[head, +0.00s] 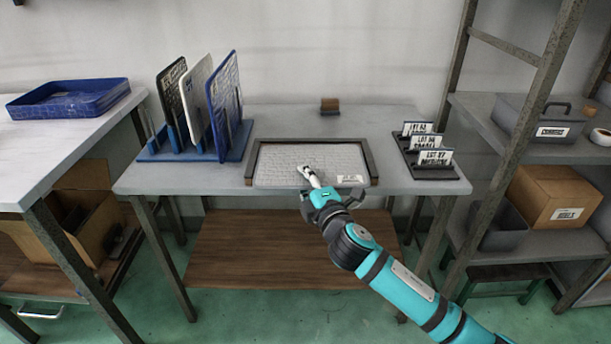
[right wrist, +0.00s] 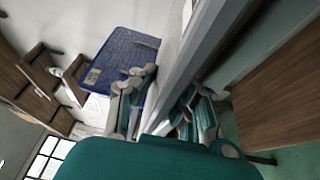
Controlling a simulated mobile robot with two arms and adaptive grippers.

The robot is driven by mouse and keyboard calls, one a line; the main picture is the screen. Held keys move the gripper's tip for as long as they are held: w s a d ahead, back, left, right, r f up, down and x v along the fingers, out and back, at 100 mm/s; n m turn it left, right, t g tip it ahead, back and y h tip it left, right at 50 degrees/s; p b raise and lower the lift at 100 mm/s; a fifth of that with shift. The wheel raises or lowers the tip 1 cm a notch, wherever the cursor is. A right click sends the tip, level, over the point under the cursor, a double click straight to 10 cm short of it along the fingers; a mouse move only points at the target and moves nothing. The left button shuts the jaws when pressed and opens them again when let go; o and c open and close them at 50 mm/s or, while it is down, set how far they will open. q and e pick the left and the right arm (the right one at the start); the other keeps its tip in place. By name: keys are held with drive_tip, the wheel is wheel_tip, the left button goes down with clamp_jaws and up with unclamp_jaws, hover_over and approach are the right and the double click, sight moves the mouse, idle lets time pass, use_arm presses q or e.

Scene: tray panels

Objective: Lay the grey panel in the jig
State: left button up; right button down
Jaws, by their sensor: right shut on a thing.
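The grey panel (head: 285,164), pale with a fine brick-like pattern and a small label at its front right, lies flat within the dark-edged jig (head: 372,163) on the middle table. Jig edges show at its left, back and right. Whether it rests fully down I cannot tell. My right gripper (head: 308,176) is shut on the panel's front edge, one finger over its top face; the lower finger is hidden. In the right wrist view, the fingers (right wrist: 162,112) lie either side of a pale edge. My left gripper is out of view.
A blue rack (head: 237,147) at the left holds upright black, white and blue (head: 225,105) panels. A stand with label cards (head: 434,172) is at the right. A small brown block (head: 330,106) sits behind the jig. A blue tray (head: 70,99) is on the left table.

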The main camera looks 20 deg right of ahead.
drive_tip(key=c, duration=1.4)
unclamp_jaws()
wheel_tip(320, 180, down, 3)
drive_tip(key=shift+w, duration=0.1)
drive_tip(key=shift+o, duration=0.2)
drive_tip(key=shift+w, duration=0.1)
drive_tip(key=shift+d, duration=0.1)
drive_tip(key=shift+d+r, duration=0.1)
drive_tip(key=shift+r, duration=0.2)
drive_tip(key=s+d, duration=0.1)
drive_tip(key=s, duration=1.1)
